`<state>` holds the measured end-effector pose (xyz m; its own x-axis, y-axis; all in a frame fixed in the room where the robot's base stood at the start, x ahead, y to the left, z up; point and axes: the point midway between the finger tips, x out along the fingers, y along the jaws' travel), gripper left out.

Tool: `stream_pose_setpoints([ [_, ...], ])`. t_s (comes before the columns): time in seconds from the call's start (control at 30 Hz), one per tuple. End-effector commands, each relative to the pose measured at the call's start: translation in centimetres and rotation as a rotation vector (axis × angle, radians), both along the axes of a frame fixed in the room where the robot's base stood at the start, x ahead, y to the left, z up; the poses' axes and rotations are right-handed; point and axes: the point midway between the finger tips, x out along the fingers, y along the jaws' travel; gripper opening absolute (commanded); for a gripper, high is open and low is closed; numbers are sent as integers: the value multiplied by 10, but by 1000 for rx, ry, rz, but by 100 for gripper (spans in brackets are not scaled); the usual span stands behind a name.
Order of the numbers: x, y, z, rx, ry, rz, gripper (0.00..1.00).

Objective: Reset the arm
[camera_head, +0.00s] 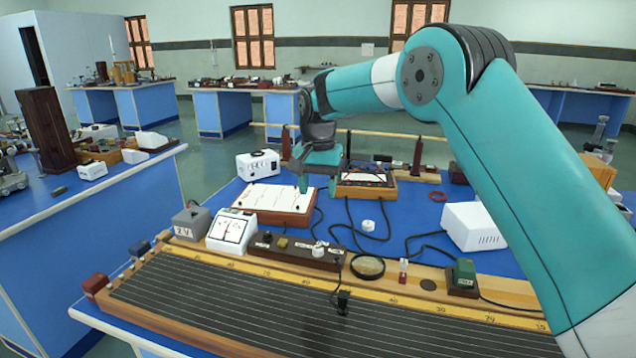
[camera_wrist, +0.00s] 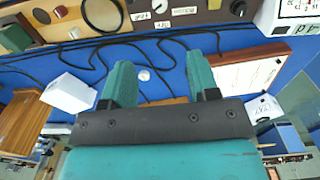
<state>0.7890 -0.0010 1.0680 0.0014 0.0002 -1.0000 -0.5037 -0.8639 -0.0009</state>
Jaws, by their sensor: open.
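My teal arm reaches in from the right in the head view and bends down over the bench. My gripper (camera_head: 320,183) hangs above the blue bench top (camera_head: 386,215), near a white-topped wooden board (camera_head: 275,199) and a second wooden-framed board (camera_head: 366,183). In the wrist view my gripper (camera_wrist: 160,85) shows two teal fingers spread wide apart, with nothing between them. Through the gap I see blue bench top, black cables and a small white round piece (camera_wrist: 143,75). The same white piece shows in the head view (camera_head: 368,225).
A long wooden slotted board (camera_head: 220,312) fills the bench front. A white meter (camera_head: 232,230), a grey box (camera_head: 191,222) and a dark switch strip (camera_head: 290,250) stand along it. A white box (camera_head: 473,227) is at right. Black cables cross the bench middle. Other blue benches stand behind.

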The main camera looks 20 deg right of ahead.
Motion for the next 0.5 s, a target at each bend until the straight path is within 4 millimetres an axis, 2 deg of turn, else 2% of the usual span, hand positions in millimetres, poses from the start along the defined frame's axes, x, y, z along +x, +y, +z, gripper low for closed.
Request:
stream_pose_setpoints([
  [0.17,0,0,14,0,0,0,55],
  [0.5,-1,0,16,0,0,2,55],
])
